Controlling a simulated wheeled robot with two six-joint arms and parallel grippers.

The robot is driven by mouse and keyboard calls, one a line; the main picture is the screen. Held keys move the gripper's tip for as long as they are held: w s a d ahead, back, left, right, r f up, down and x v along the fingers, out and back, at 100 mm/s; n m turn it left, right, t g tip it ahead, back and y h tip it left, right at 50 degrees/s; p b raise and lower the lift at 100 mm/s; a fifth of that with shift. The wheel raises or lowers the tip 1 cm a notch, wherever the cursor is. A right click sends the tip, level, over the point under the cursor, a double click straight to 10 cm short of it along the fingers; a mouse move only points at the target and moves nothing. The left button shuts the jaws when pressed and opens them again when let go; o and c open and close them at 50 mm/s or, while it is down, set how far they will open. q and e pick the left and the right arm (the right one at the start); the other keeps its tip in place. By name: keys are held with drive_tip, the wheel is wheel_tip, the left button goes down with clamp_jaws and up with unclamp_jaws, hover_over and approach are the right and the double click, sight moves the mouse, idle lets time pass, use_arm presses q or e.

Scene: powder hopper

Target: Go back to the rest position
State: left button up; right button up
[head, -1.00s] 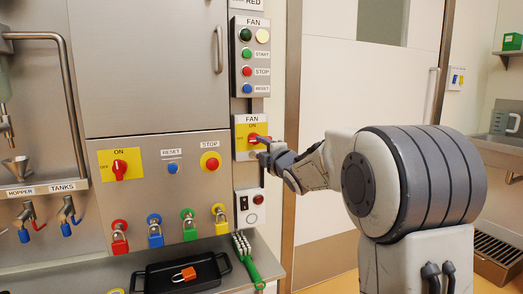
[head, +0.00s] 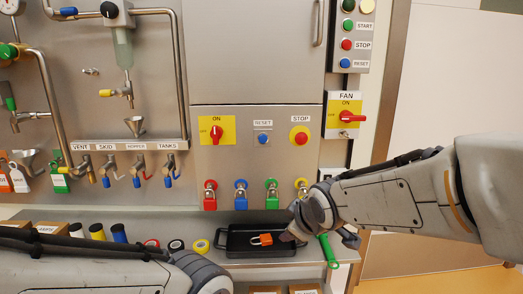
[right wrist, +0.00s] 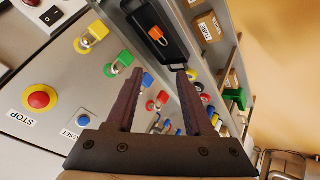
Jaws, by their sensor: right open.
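My right gripper (head: 318,238) is in front of the panel's lower edge, over the right end of the black tray (head: 240,247) and the green-handled brush (head: 328,252). Its two dark fingers are apart and empty in the right wrist view (right wrist: 162,74). It is clear of the fan switch (head: 345,117), whose red handle lies horizontal on a yellow plate. My left arm (head: 90,265) crosses the lower left of the head view. Its gripper is outside the picture.
An orange padlock (head: 262,239) lies in the tray. Several coloured padlocks, such as the blue one (head: 240,200), hang on the panel above the shelf. Tape rolls (head: 201,246) and small boxes stand at left. Open floor lies at right.

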drive_tip(key=s+a+f+m+g, duration=0.1)
drive_tip(key=s+f+g, duration=0.2)
drive_tip(key=s, duration=0.6)
drive_tip(key=s+a+f+m+g+h, duration=0.1)
drive_tip(key=s+f+g, duration=0.2)
drive_tip(key=s, duration=0.6)
drive_tip(key=s+a+f+m+g, duration=0.1)
drive_tip(key=s+f+m+g, duration=0.15)
drive_tip(key=s, duration=0.65)
wheel_tip(320, 180, up, 32)
drive_tip(key=p, duration=3.2)
drive_tip(key=shift+d+f+n, duration=0.2)
drive_tip(key=shift+d+n, duration=0.1)
drive_tip(key=shift+n, duration=0.05)
drive_tip(key=shift+w, duration=0.1)
